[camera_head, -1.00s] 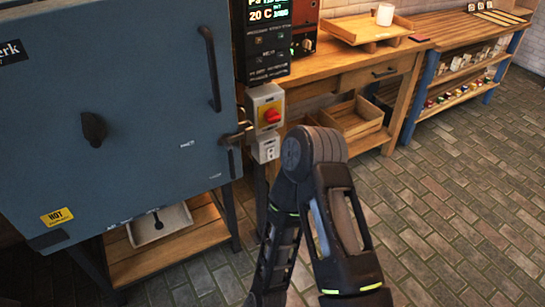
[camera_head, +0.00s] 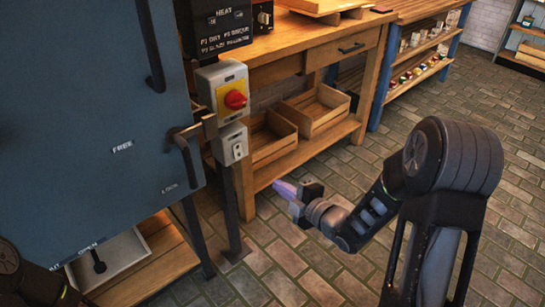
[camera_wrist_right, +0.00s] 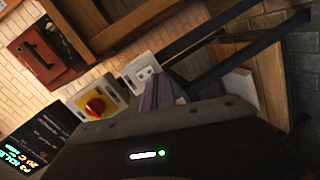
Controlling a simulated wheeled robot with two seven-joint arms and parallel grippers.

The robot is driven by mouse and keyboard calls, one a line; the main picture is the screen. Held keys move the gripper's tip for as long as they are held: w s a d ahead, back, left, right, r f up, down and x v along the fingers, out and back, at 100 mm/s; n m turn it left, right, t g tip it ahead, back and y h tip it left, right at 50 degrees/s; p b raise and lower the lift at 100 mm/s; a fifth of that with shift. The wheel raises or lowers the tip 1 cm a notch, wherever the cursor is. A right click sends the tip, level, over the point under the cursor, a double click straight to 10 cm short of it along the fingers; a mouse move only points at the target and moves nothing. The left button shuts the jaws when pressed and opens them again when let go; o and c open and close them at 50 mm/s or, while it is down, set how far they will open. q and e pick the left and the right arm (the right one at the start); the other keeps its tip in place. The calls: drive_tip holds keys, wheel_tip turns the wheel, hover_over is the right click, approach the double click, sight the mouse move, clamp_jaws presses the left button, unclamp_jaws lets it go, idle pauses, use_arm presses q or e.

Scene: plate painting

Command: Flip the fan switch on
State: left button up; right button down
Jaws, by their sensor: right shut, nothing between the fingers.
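A small white switch box (camera_head: 233,145) with a dark toggle or socket face is fixed to a post beside the blue kiln. It also shows in the right wrist view (camera_wrist_right: 143,70). Directly above it is a grey box with a yellow plate and a red rotary knob (camera_head: 235,99). No label that I can read says which one is the fan switch. My right gripper (camera_head: 284,189) is shut and empty, in the air below and right of the white box, apart from it. In the right wrist view its fingers (camera_wrist_right: 158,97) point toward the white box. My left gripper is not in view.
The blue kiln door (camera_head: 85,130) with its latch handle (camera_head: 188,150) stands close on the left. A wooden workbench (camera_head: 290,65) with crates (camera_head: 315,108) on its lower shelf is behind. The brick floor (camera_head: 290,260) around my right gripper is clear.

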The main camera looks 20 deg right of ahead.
sight(239, 156)
drive_tip(key=r+n, duration=0.1)
drive_tip(key=n, duration=0.1)
drive_tip(key=a+r+n+y, duration=0.1)
drive_tip(key=n, duration=0.1)
drive_tip(key=shift+s+r+t, duration=0.1)
drive_tip(key=shift+r+t, duration=0.15)
drive_tip(key=shift+t, duration=0.15)
drive_tip(key=b+x, duration=0.1)
drive_tip(key=x, duration=1.3)
drive_tip(key=shift+a, duration=0.1)
